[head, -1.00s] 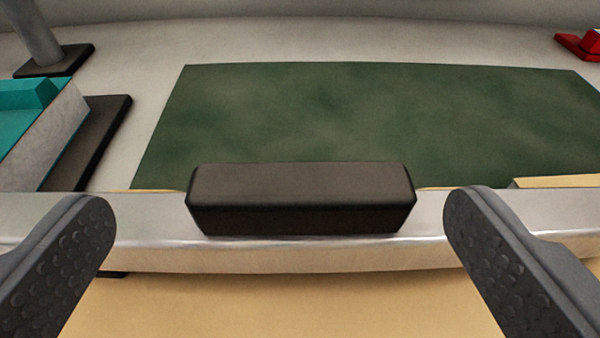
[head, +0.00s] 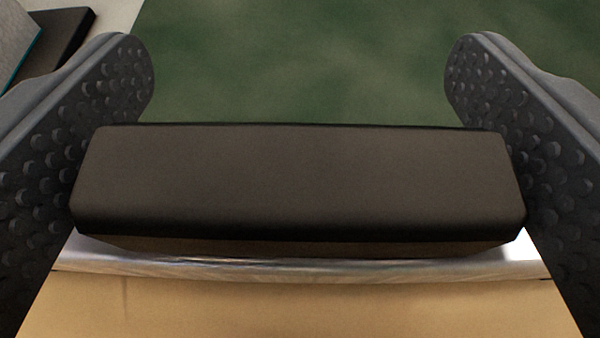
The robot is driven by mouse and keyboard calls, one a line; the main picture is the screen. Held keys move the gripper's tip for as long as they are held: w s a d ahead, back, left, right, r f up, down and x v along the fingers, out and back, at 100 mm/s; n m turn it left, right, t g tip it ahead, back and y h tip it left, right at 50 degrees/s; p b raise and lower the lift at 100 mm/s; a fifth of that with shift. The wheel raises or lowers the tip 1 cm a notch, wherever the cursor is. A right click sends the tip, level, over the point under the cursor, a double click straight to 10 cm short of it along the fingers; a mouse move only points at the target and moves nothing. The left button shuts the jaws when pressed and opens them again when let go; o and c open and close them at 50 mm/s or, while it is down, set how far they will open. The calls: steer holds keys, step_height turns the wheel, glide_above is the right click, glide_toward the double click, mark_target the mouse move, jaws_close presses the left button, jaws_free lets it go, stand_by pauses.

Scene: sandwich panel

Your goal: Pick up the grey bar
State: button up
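The grey bar (head: 300,180), a dark grey-brown block with rounded edges, lies crosswise in the middle of the head view. It sits over the shiny metal strip (head: 300,270). My gripper (head: 300,85) is spread wide around it, one studded finger at the bar's left end and one at its right end. The fingertips reach past the bar's far side. The bar nearly fills the span between the fingers; I cannot tell whether the pads touch its ends. The bar's underside is hidden.
A green surface (head: 300,60) lies beyond the bar. A tan panel surface (head: 300,310) is on the near side. A dark plate (head: 62,38) and part of a grey block (head: 20,35) with a teal edge show at the upper left.

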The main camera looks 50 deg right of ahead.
steer(key=c, duration=1.2)
steer(key=shift+r, duration=0.15)
step_height(320, 180, up, 3)
steer(key=shift+r, duration=0.2)
steer(key=shift+s+r, duration=0.1)
steer(key=shift+s, duration=0.15)
steer(key=s+a, duration=0.1)
steer(key=s, duration=0.3)
steer(key=s+a+b, duration=0.1)
steer(key=s, duration=0.4)
steer(key=s+a+r, duration=0.1)
steer(key=s+a, duration=0.1)
steer(key=s, duration=0.2)
steer(key=shift+s+b, duration=0.15)
steer(key=shift+b, duration=0.25)
steer(key=shift+s+a+r+b, duration=0.15)
steer(key=shift+s+b, duration=0.6)
steer(key=shift+b, duration=0.1)
